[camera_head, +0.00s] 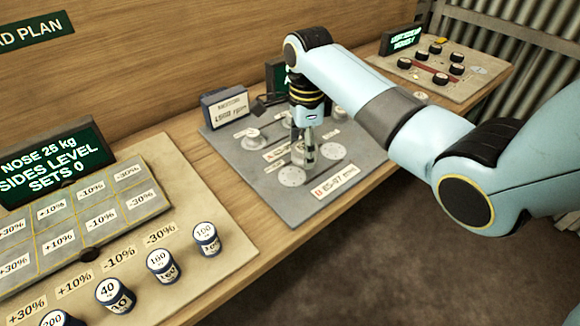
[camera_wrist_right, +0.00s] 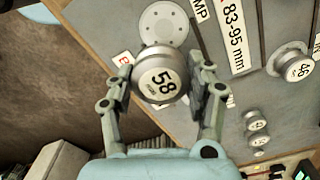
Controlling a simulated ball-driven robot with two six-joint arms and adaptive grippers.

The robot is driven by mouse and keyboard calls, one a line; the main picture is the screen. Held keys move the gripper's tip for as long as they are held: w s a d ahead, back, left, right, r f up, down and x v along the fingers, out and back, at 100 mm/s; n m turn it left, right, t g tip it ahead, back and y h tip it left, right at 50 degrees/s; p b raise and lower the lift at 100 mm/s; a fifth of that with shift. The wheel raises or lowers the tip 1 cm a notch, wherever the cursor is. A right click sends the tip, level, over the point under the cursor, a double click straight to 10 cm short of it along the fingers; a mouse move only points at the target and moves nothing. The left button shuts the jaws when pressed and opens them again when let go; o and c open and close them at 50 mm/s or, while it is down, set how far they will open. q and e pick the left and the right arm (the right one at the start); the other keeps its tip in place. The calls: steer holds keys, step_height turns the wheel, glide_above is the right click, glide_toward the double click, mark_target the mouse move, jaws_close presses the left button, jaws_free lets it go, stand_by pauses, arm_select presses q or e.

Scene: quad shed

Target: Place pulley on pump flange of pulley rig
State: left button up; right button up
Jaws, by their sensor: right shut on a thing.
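My right gripper (camera_head: 303,153) is low over the grey pulley rig board (camera_head: 228,147) in the head view. Its fingers (camera_wrist_right: 160,95) are shut on the sides of a round metal pulley marked 58 (camera_wrist_right: 158,72) in the right wrist view. A pale flange disc (camera_wrist_right: 165,20) with small holes lies just beyond the pulley, partly covered by it. A label ending in "MP" and an "83-95 mm" label (camera_wrist_right: 232,35) are beside that disc. I cannot tell whether the pulley touches the board. Two pale discs, left (camera_head: 292,176) and right (camera_head: 333,152), show near the gripper. My left gripper is out of view.
Another pulley marked 46 (camera_wrist_right: 293,66) stands on the board. Several numbered weights, one marked 160 (camera_head: 162,266), stand on the left board. A board with black knobs (camera_head: 436,76) is at the far right.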

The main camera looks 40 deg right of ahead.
mark_target(292, 176)
steer(key=shift+w+a+f, duration=0.35)
steer(key=shift+a, duration=0.15)
steer(key=shift+w+a+f, duration=0.35)
steer(key=shift+a, duration=0.15)
steer(key=shift+w+f, duration=0.1)
steer(key=shift+f, duration=0.15)
step_height(292, 176, down, 3)
steer(key=shift+a+f, duration=0.1)
steer(key=shift+f, duration=0.1)
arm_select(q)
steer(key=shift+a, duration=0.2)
arm_select(e)
steer(key=shift+f, duration=0.2)
steer(key=shift+f, duration=0.15)
steer(key=o, duration=1.3)
steer(key=shift+c, duration=0.2)
